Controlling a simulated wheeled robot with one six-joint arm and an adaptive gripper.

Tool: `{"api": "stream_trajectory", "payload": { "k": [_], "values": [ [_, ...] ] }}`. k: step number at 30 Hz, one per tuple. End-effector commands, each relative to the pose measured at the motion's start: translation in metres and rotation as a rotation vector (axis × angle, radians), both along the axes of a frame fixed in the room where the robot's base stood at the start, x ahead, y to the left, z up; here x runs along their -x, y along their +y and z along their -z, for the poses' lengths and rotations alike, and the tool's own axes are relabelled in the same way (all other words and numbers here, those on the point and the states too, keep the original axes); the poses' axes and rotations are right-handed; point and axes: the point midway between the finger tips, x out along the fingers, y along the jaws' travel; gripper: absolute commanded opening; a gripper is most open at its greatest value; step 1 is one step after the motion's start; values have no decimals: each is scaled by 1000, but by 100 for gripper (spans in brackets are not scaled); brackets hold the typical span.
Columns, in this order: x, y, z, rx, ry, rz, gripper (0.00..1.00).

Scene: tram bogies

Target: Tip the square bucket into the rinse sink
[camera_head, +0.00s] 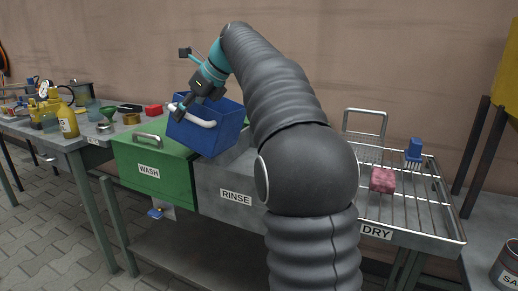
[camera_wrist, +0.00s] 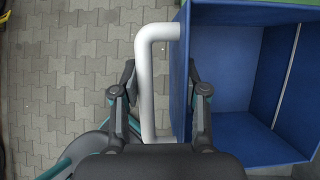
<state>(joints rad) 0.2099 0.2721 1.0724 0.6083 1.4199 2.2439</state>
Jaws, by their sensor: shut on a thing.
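The square bucket (camera_head: 222,128) is blue with a pale tubular handle (camera_head: 203,121) on its side. It is tilted, over the border between the green wash unit and the grey rinse sink (camera_head: 225,188). My gripper (camera_head: 184,104) is at the bucket's handle side and shut on it. In the wrist view the fingers (camera_wrist: 160,100) lie either side of the handle (camera_wrist: 146,85) and the near wall of the bucket (camera_wrist: 255,135). The exact contact is hidden. The part of the bucket's inside that shows looks empty. My arm and the bucket hide the rinse basin's opening.
The wash unit (camera_head: 155,180) has a green lid with a metal handle. The drying rack (camera_head: 420,215) at right holds a pink sponge (camera_head: 383,180) and a blue brush (camera_head: 414,152). Bottles and a pot crowd the left table (camera_head: 75,140).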

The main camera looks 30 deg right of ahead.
Motion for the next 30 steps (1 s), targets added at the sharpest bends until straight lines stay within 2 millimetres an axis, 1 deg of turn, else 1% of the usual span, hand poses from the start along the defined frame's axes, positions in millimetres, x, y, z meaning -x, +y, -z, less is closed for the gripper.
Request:
{"api": "stream_trajectory", "payload": {
  "k": [1,9,15,21,26,30],
  "values": [
    [-2,5,0,28,4,-5,0],
    [-7,21,7,186,45,-4,0],
    [-9,28,21,287,73,-3,0],
    [-10,31,29,345,89,-2,0],
    [-12,32,25,362,90,-1,0],
    [-12,32,11,364,91,-2,0]
  ]
}}
